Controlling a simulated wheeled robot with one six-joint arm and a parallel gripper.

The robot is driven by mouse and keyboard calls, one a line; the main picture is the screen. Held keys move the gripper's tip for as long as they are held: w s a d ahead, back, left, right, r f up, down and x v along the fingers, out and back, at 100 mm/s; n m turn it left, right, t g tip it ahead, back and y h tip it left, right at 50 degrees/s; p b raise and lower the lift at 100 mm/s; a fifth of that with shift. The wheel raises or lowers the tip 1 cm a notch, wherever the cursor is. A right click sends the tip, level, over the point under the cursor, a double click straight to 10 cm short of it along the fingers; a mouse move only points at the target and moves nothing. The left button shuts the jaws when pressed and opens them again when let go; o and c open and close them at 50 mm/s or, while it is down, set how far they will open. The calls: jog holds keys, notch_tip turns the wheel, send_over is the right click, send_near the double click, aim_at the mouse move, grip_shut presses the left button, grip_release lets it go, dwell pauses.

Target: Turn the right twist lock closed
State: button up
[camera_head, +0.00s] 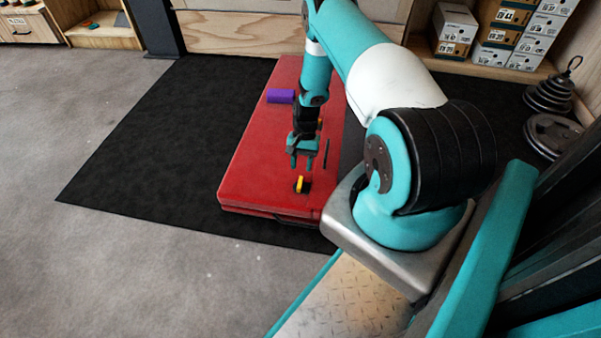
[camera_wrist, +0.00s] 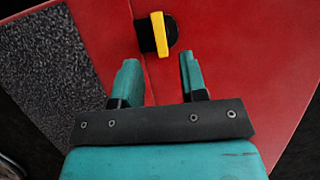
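A yellow twist lock handle (camera_head: 300,184) on a black base sits near the front end of a long red case (camera_head: 262,170). In the wrist view the yellow handle (camera_wrist: 160,34) lies ahead of the fingertips, nearly in line with the gap between them, its bar running roughly up and down the picture. My gripper (camera_head: 302,163) is above the red surface, behind the lock in the head view. Its two teal fingers (camera_wrist: 160,70) are apart with nothing between them, not touching the handle. No second twist lock shows clearly.
A purple cylinder (camera_head: 280,96) lies on the case's far part. A thin dark bar (camera_head: 326,153) is right of my gripper. The black mat (camera_head: 150,150) left of the case is clear. Weight plates (camera_head: 552,132) and stacked boxes (camera_head: 510,35) stand at the right.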

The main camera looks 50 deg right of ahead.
jog(key=p+v, duration=0.3)
jog(key=v, duration=0.8)
jog(key=shift+d, duration=0.1)
